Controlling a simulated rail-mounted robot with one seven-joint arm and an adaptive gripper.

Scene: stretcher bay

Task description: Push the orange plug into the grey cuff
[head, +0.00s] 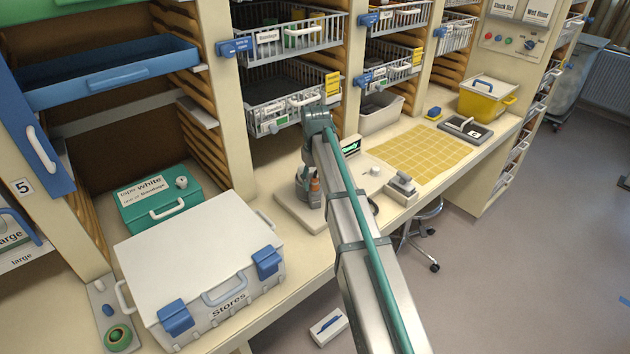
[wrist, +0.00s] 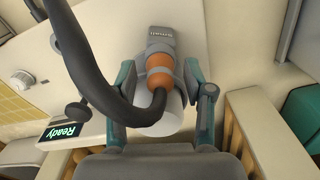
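The orange plug (wrist: 158,72) is in the middle of the wrist view, with a black cable (wrist: 125,113) curving from its near end. The grey cuff (wrist: 159,47) is at its far end, against a dark grey labelled block. I cannot tell how deep the plug sits in the cuff. My gripper (wrist: 161,65) has one finger on each side of the plug, with a visible gap on both sides, so it looks open. In the head view the plug (head: 314,186) shows small and orange beside my arm. The gripper there is mostly hidden.
A white base board (head: 292,210) lies under the plug, with a lit "Ready" display (wrist: 65,130) near it. A Stores case (head: 200,262) and a teal box (head: 160,200) stand left on the bench. A yellow mat (head: 425,152) lies right. Wire baskets (head: 285,105) hang above.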

